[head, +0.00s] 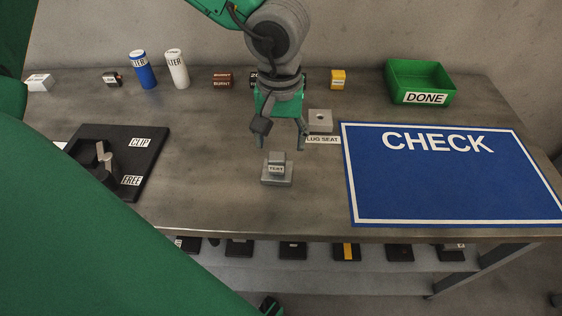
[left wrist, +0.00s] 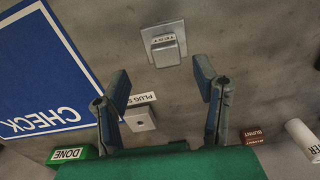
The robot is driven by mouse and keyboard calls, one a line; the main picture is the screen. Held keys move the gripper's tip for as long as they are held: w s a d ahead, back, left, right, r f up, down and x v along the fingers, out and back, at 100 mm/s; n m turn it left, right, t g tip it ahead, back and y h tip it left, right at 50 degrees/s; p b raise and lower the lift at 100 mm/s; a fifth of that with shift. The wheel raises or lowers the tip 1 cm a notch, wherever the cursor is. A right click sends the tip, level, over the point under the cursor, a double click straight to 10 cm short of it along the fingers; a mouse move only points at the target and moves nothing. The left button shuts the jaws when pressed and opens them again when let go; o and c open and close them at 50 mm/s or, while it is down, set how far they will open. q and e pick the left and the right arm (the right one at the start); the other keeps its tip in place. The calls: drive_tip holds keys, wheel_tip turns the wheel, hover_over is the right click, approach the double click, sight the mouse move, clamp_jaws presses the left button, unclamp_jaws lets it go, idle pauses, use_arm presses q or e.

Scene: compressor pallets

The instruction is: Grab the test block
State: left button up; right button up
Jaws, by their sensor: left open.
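The test block (head: 277,169) is a small grey block labelled TEST, upright on a grey base on the metal table. It also shows in the left wrist view (left wrist: 165,46), beyond the fingertips. My left gripper (head: 280,146) is open and empty, pointing down, just behind and above the block in the head view. In the left wrist view its two fingers (left wrist: 161,78) are spread wide, with bare table between them. The block is apart from both fingers. My right gripper is not in view.
The plug seat block (head: 320,120) stands close to the right finger. A blue CHECK mat (head: 450,185) lies right, with a green DONE bin (head: 421,84) behind. A black CLIP/FREE fixture (head: 125,155) is left. Filters (head: 145,70) and small parts line the back.

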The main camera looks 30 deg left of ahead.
sight(277, 156)
use_arm(q)
drive_tip(key=f, duration=0.1)
drive_tip(key=a+f, duration=0.1)
drive_tip(key=f, duration=0.1)
drive_tip(key=shift+w+a+f+b, duration=0.15)
drive_tip(key=shift+a+f+b, duration=0.05)
drive_tip(key=shift+f+b, duration=0.1)
drive_tip(key=shift+d+f, duration=0.2)
drive_tip(key=shift+f, duration=0.2)
drive_tip(key=f+b, duration=0.2)
drive_tip(key=f, duration=0.1)
drive_tip(key=shift+d+f, duration=0.3)
drive_tip(key=shift+d, duration=0.1)
drive_tip(key=shift+f, duration=0.25)
drive_tip(key=shift+a, duration=0.55)
drive_tip(key=c, duration=0.5)
clamp_jaws()
drive_tip(key=shift+d, duration=0.3)
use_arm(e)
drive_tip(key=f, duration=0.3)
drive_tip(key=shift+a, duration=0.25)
